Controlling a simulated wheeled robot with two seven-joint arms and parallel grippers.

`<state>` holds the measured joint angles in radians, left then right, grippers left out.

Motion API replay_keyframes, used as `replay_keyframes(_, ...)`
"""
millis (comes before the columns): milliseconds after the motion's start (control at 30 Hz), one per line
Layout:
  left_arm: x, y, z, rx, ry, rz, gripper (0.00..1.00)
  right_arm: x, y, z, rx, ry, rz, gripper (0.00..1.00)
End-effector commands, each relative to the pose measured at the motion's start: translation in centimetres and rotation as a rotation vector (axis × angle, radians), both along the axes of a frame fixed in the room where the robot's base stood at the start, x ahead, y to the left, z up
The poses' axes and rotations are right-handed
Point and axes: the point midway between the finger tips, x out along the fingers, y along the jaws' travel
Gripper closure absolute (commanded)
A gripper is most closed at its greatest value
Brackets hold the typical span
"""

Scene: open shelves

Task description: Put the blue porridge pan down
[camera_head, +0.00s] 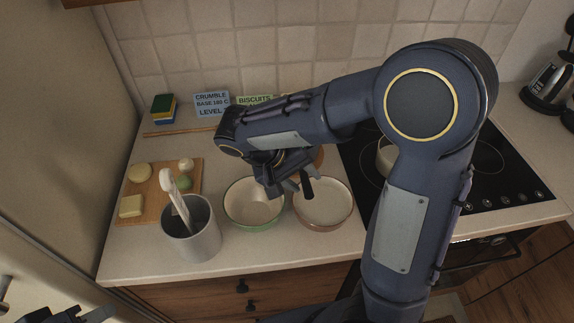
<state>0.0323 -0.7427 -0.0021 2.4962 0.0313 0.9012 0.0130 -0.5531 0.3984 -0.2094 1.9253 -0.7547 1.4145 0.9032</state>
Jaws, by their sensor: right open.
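I cannot make out a blue porridge pan; my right arm covers much of the counter's back and part of the hob. My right gripper (297,188) is open, pointing down above the gap between a green-rimmed bowl (241,216) and a pale brown-rimmed bowl (330,208). I see nothing held in it. A cream pot (385,157) shows partly on the black hob behind my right arm. Part of my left gripper (82,315) shows at the bottom left edge, and its jaws are not clear.
A grey utensil pot (203,243) stands at the counter's front, beside a wooden board (155,190) with several food pieces. A sponge (162,108) and label cards (211,104) are at the back. A kettle (545,88) stands far right. Free counter (125,262) lies front left.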

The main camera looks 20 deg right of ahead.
Motion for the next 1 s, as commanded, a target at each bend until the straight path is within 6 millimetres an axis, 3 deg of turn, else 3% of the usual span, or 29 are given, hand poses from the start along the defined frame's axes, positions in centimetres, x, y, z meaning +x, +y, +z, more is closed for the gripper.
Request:
replay_keyframes(300, 0.0, 0.0, -0.6, 0.0, 0.0, 0.0, 0.64, 0.6, 3.8, 5.4, 0.002, -0.002, 0.003, 0.59)
replay_keyframes(567, 0.0, 0.0, -0.7, 0.0, 0.0, 0.0, 0.64, 0.3, 4.2, 6.9, 0.04, 0.008, -0.001, 0.59)
replay_keyframes(667, 0.0, 0.0, -0.7, 0.0, 0.0, 0.0, 0.64, -1.4, 2.7, 6.5, 0.168, 0.025, 0.005, 0.59)
replay_keyframes(800, 0.0, 0.0, -0.7, 0.0, 0.0, 0.0, 0.64, -5.8, 0.6, 5.3, 0.464, -0.007, 0.038, 0.59)
replay_keyframes(1000, 0.0, 0.0, -0.6, 0.0, 0.0, 0.0, 0.64, -11.3, 0.7, 4.0, 0.804, -0.244, 0.107, 0.59)
